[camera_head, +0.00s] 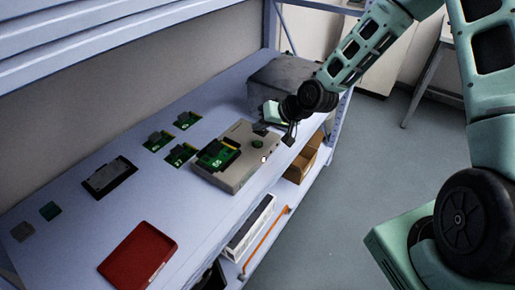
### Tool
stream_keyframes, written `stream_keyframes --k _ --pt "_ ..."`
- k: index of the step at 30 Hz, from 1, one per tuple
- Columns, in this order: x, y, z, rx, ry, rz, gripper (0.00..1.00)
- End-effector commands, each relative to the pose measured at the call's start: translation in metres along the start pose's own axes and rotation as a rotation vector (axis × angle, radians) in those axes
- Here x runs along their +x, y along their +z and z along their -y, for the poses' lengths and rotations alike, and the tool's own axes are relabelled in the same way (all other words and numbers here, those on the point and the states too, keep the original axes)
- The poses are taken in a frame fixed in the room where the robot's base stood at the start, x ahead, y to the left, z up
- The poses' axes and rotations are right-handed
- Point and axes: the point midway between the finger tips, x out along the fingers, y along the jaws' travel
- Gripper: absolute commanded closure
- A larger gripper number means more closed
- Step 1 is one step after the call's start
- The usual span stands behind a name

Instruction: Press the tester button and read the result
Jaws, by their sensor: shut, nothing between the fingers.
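The tester (236,181) is a flat light-grey box on the shelf top, near its front edge. A green circuit board (217,154) sits on its left part. A small dark green round spot (258,142) and a small white round spot (264,159) show on its right part; I cannot tell for sure which is the button. No readable result shows at this size. My gripper (262,127) is shut and empty, at the tester's far right end, close above it. Whether it touches the tester cannot be told.
Several green boards (158,140) lie left of the tester, with a dark flat device (109,177) farther left. A red tray (138,255) lies at the front. A grey box (283,82) stands behind my gripper. A cardboard box (304,160) sits on the lower shelf.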

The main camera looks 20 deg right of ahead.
Motion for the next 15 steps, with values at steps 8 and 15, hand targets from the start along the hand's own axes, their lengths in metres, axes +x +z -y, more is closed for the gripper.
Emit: stream_keyframes --k 8,15 --pt "0.022 0.016 -0.016 0.0 -0.001 -0.001 1.0" --pt "0.022 0.016 -0.016 0.0 0.0 -0.001 1.0"
